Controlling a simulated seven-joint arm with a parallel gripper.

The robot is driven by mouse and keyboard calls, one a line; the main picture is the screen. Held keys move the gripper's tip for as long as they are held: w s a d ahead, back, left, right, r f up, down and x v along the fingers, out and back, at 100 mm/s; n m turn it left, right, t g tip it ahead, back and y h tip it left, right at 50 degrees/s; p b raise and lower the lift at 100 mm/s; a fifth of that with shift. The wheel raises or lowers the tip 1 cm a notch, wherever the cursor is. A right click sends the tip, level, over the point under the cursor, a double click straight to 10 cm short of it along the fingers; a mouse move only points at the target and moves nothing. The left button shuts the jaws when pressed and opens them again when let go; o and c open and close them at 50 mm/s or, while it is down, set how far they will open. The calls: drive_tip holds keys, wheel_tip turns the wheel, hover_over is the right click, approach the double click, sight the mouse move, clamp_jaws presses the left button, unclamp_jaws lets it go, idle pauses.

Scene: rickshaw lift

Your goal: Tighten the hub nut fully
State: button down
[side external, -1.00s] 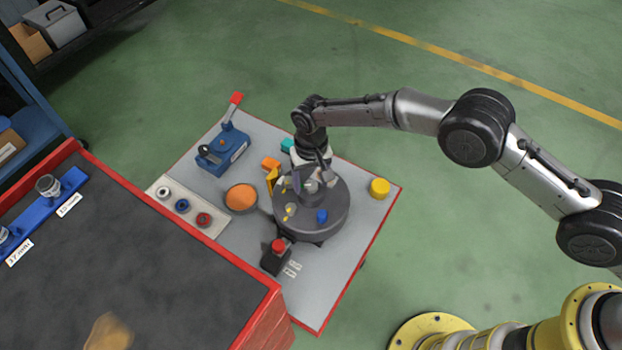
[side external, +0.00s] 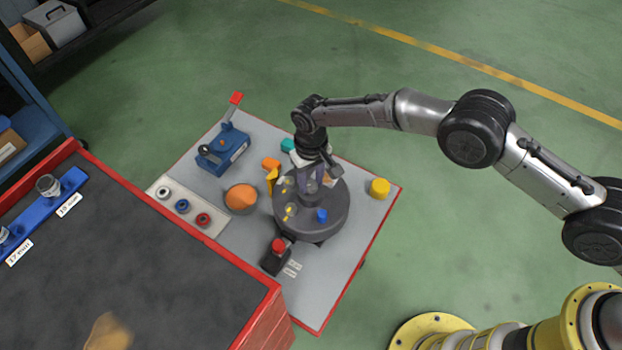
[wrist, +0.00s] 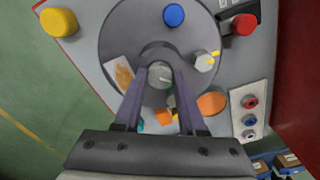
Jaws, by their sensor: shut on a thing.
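A round dark grey disc (side external: 312,230) lies on the grey work surface, and it fills the middle of the wrist view (wrist: 125,35). A pale grey round piece, apparently the hub nut (wrist: 160,75), sits at the disc's raised centre. My gripper (wrist: 160,67) reaches down over this centre, with its two purple-grey fingers on either side of the nut and shut on it. In the side view, my gripper (side external: 312,182) hides most of the nut. How far the nut is turned down cannot be seen.
A blue knob (side external: 322,215) stands on the disc. A red button on a black box (side external: 278,245), an orange dish (side external: 240,198), a blue tool (side external: 222,150) and a yellow cylinder (side external: 380,188) surround it. Several rings (side external: 182,206) lie left. Open floor is at right.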

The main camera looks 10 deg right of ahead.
sight(312, 184)
idle(0.3)
drive_tip(key=shift+c, duration=2.4)
unclamp_jaws()
drive_tip(key=shift+r, duration=0.1)
wheel_tip(312, 184, up, 14)
drive_tip(key=shift+d, duration=0.1)
